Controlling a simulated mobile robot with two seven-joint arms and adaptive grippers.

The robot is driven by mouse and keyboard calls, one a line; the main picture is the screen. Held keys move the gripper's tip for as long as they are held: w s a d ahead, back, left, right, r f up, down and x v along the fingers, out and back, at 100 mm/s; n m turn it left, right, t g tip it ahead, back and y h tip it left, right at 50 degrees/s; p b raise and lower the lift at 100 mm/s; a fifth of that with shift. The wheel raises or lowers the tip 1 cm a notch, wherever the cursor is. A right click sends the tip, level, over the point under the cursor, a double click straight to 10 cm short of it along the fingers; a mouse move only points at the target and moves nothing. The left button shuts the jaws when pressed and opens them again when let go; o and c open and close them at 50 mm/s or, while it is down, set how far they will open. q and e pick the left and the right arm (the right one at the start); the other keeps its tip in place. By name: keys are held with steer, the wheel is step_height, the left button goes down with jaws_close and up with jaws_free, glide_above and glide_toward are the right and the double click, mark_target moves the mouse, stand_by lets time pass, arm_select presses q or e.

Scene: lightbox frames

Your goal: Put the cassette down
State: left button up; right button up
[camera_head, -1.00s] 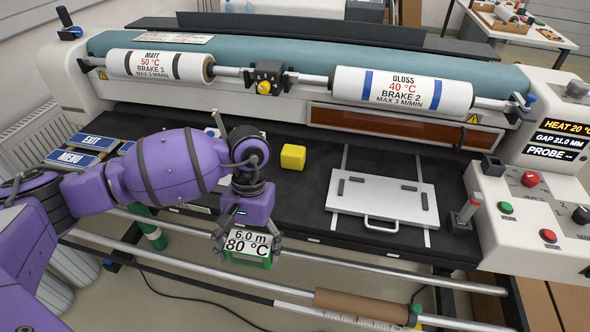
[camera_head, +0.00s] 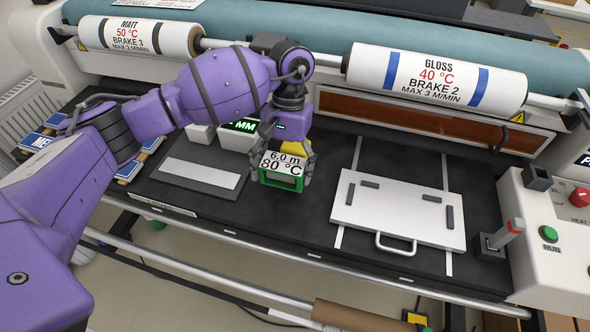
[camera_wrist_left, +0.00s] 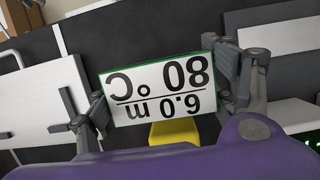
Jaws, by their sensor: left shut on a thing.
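The cassette (camera_head: 281,166) is a small box with a green frame and a white label reading "6.0 m 80 °C". My left gripper (camera_head: 281,170) is shut on it, one finger at each side, over the black bed of the machine. In the left wrist view the cassette's label (camera_wrist_left: 158,88) appears upside down between the fingers. I cannot tell whether its underside touches the bed. My right gripper is not in view.
A yellow block (camera_head: 299,147) is partly hidden just behind the cassette. A white plate with a handle (camera_head: 398,212) lies to the right, a grey plate (camera_head: 200,178) to the left. Black bed (camera_head: 285,215) shows free in front. Label rolls (camera_head: 435,78) hang behind.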

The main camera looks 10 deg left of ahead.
mark_target(284, 181)
arm_select(q)
steer(key=shift+f, duration=2.2)
steer(key=o, duration=1.4)
steer(key=shift+r, duration=0.1)
steer(key=shift+c, duration=0.2)
